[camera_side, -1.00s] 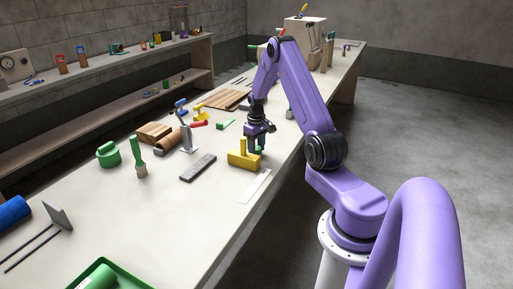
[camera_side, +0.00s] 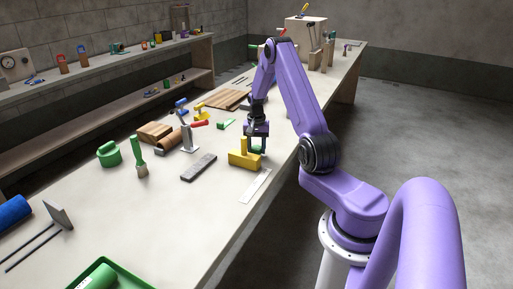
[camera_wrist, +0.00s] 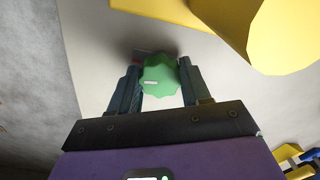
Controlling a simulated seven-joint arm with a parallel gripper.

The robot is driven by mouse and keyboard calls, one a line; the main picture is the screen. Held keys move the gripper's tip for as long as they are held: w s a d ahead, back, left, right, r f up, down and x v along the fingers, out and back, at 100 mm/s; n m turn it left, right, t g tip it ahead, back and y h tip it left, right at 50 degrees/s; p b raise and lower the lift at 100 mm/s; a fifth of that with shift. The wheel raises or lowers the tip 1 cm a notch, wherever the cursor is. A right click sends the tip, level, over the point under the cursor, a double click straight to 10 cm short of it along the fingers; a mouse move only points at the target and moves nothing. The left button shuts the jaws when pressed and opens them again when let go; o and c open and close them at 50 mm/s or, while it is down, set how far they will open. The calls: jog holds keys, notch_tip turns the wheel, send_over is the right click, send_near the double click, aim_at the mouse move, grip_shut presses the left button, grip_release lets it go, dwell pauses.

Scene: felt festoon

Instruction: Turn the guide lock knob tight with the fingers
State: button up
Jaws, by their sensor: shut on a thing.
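The guide lock knob is a green, lobed knob (camera_wrist: 160,75) with a pale mark on its top, seen between my fingers in the wrist view. My gripper (camera_wrist: 158,88) is shut on it, one finger on each side. In the side view my gripper (camera_side: 257,146) points straight down at the bench, just behind and right of a yellow block with an upright post (camera_side: 243,157). The knob is mostly hidden by the fingers there. The yellow piece fills the top right of the wrist view (camera_wrist: 290,35). What lies under the knob is mostly hidden.
A dark grey bar (camera_side: 198,167) and a pale flat strip (camera_side: 255,186) lie on the bench (camera_side: 190,215) near the yellow block. A stand with a red handle (camera_side: 188,138), a green-handled brush (camera_side: 140,155) and a green ring-shaped tool (camera_side: 108,153) stand left.

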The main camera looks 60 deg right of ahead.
aim_at(256, 148)
jog(key=shift+m, duration=0.9)
jog(key=o, duration=1.1)
jog(key=shift+c, duration=0.2)
jog(key=shift+r, duration=0.1)
notch_tip(256, 148, up, 17)
jog(key=shift+r, duration=0.15)
